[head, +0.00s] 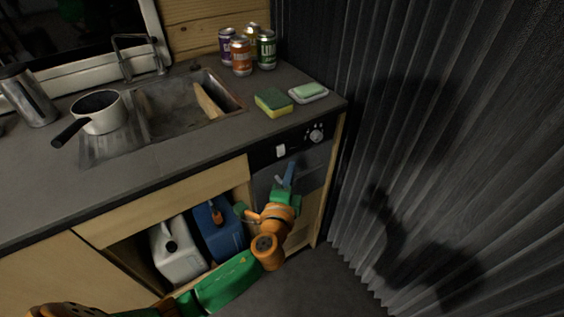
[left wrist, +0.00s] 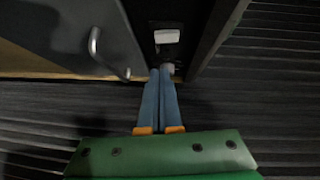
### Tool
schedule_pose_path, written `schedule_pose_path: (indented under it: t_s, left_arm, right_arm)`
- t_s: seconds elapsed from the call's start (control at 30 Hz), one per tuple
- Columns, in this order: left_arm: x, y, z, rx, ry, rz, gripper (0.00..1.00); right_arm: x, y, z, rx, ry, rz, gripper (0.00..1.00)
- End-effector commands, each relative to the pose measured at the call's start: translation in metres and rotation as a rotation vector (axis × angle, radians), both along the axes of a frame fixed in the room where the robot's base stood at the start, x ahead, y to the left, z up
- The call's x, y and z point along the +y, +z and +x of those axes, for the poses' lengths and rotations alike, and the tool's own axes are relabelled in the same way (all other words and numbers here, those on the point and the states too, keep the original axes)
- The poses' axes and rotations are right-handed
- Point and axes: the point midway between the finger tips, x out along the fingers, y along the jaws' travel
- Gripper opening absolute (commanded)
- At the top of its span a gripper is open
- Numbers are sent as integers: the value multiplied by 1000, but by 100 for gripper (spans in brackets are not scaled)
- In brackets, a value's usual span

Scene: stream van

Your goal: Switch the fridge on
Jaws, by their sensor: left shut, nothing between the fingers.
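The fridge (head: 296,178) is built in under the counter's right end, with a dark control strip (head: 262,157) along its top. The strip carries a white switch (head: 281,150) and a round knob (head: 317,133). The switch also shows in the left wrist view (left wrist: 167,36), beyond my fingertips. My left gripper (head: 291,166) is shut and empty, just below the strip in the head view. In the left wrist view its blue fingers (left wrist: 163,70) lie together, their tips by a small pale part that I cannot make out. Contact cannot be told. My right gripper is not in view.
A metal handle (left wrist: 95,45) stands out from a dark panel in the left wrist view. A sponge (head: 273,102), a soap dish (head: 308,93) and several cans are on the counter. Two jerrycans sit in the open cupboard. A dark curtain (head: 420,150) hangs close on the right.

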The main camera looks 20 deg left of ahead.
Motion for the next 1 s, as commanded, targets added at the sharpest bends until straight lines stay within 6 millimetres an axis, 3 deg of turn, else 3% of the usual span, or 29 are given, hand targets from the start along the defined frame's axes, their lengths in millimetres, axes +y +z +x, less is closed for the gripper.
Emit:
schedule_pose_path:
  t_s: [0.3,0.67,0.8,0.87,1.0]
  left_arm:
    - [30,-5,26,0,0,0,0]
    - [32,-6,27,0,-1,0,0]
    - [36,-19,30,-40,-1,47,0]
    - [36,-9,30,-40,-2,49,0]
    - [36,-8,30,-39,-1,49,0]
  right_arm:
    - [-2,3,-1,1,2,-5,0]
    - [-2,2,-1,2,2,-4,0]
    - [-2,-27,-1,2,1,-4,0]
    - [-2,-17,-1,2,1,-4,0]
    - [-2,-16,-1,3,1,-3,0]
